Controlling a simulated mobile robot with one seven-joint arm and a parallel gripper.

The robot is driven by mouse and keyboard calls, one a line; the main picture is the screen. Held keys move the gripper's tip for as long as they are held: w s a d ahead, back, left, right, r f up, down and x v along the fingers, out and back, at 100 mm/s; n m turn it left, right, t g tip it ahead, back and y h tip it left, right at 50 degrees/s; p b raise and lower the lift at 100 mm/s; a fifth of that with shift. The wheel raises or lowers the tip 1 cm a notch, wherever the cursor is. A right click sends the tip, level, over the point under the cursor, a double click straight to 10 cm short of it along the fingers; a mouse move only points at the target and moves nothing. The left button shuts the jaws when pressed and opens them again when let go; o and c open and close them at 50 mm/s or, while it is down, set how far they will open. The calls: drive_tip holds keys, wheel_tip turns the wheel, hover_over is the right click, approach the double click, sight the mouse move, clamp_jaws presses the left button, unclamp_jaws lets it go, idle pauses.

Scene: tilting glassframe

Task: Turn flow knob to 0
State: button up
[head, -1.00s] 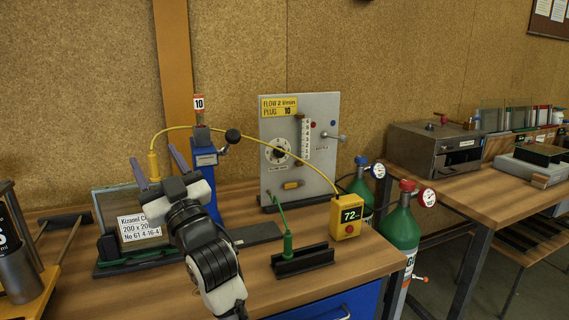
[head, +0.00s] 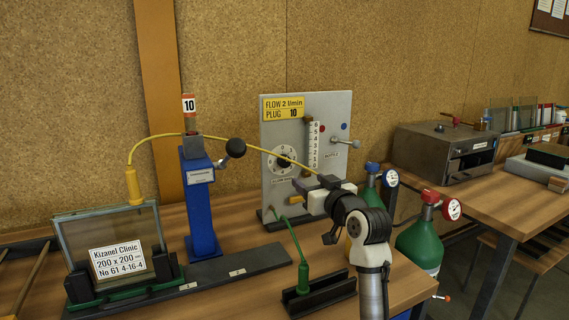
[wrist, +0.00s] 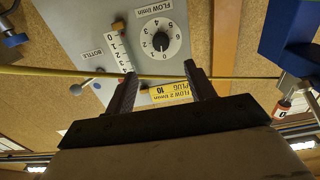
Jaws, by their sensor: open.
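The flow knob (head: 284,162) is black on a round white numbered dial on the grey upright panel (head: 335,125). In the wrist view the knob (wrist: 160,42) appears upside down, just beyond my fingertips. I cannot tell which number its pointer marks. My gripper (head: 312,184) is in front of the panel, below and right of the knob in the head view. In the wrist view my gripper (wrist: 160,70) is open, its two dark fingers apart with nothing held between them.
A yellow cable (head: 240,143) sags across the front of the panel and crosses the wrist view near my fingertips. A blue post (head: 203,205) stands left of the panel.

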sight(286, 163)
drive_tip(key=p+x, duration=0.3)
drive_tip(key=x, duration=1)
drive_tip(key=shift+a+r+p, duration=0.1)
drive_tip(key=shift+p, duration=0.2)
drive_tip(key=shift+c, duration=0.3)
drive_tip(key=c, duration=0.9)
drive_tip(key=shift+f+n+b, duration=0.2)
drive_tip(key=shift+n+b, duration=0.1)
drive_tip(key=shift+b, duration=0.4)
drive_tip(key=shift+r+n+b, duration=0.1)
drive_tip(key=shift+n+b, duration=0.4)
drive_tip(key=shift+b, duration=0.3)
drive_tip(key=o, duration=1)
drive_tip(key=shift+r, duration=0.1)
drive_tip(key=shift+c, duration=0.2)
